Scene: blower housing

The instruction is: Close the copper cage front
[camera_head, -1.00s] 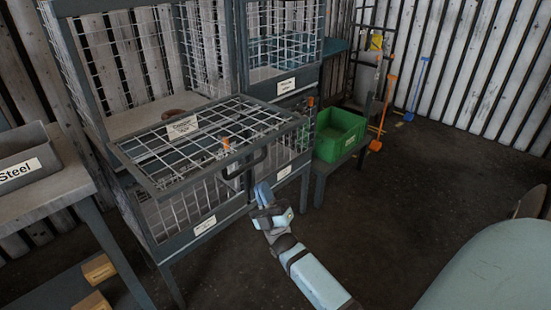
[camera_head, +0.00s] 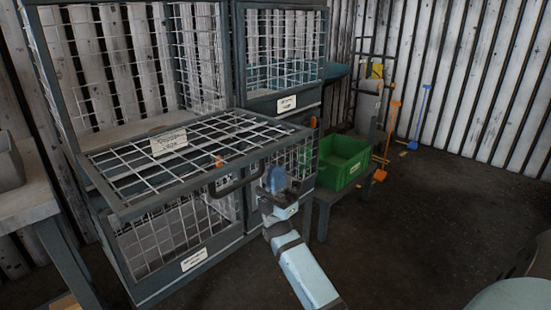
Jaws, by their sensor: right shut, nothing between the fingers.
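The copper cage front (camera_head: 195,150) is a dark-framed wire mesh panel. It is folded down and lies roughly level, sticking out from the open cage (camera_head: 150,127). A label (camera_head: 168,142) sits on it near the cage, its text hard to read. A dark bar handle (camera_head: 236,182) and a small orange catch (camera_head: 219,162) are at its outer edge. My right gripper (camera_head: 274,181) is shut and empty, just right of the handle near the panel's outer edge. I cannot tell whether it touches the panel. My left gripper is not in view.
A second mesh cage (camera_head: 285,50) stands behind to the right. A green crate (camera_head: 343,160) sits on a low stand right of my gripper. A grey table (camera_head: 25,205) with a bin (camera_head: 8,163) is at the left. The floor (camera_head: 420,215) at the right is clear.

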